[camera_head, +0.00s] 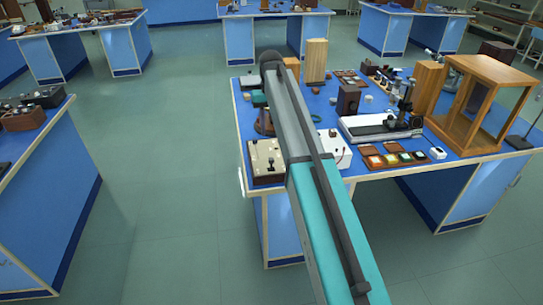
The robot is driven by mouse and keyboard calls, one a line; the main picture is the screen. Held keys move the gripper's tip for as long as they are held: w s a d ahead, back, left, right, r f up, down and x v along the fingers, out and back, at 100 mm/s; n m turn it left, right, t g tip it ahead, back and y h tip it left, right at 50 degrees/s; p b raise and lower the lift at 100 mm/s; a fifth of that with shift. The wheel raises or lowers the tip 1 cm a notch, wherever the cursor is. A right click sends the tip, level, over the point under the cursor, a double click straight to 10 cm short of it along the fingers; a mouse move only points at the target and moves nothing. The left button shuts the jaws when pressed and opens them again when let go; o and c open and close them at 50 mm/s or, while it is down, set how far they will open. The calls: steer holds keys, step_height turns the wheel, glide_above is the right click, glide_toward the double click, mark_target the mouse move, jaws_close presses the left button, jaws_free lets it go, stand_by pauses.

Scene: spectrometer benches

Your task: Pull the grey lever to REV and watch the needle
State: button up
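A cream control box (266,158) with small dark knobs or levers stands at the front left of the blue bench (372,178). I cannot tell which small part is the grey lever. No REV mark or needle is readable at this size. My grey and teal arm reaches from the bottom edge up over the bench's left part and ends in a dark rounded joint. My gripper is not visible.
A wood-framed glass case (481,103) stands at the bench's right. A white instrument (380,127) with a dark upright and brown trays of colored squares (391,159) are in the middle. A wooden block (316,62) stands at the back. Floor is clear between this bench and the left bench (50,190).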

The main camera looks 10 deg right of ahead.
mark_target(270, 159)
steer(key=shift+f+p, duration=2.05)
steer(key=shift+f, duration=4.65)
jaws_close()
steer(key=shift+a, duration=0.2)
steer(key=shift+a+f+h+b, duration=0.2)
steer(key=shift+a+h+b, duration=0.75)
steer(key=shift+h, duration=0.55)
steer(key=shift+a+f+h+b, duration=0.15)
steer(key=shift+a+h+b, duration=0.25)
steer(key=shift+h, duration=0.3)
steer(key=shift+a+f+h+b, duration=0.15)
steer(key=shift+a+h+b, duration=0.2)
steer(key=shift+h, duration=0.35)
steer(key=shift+a, duration=0.1)
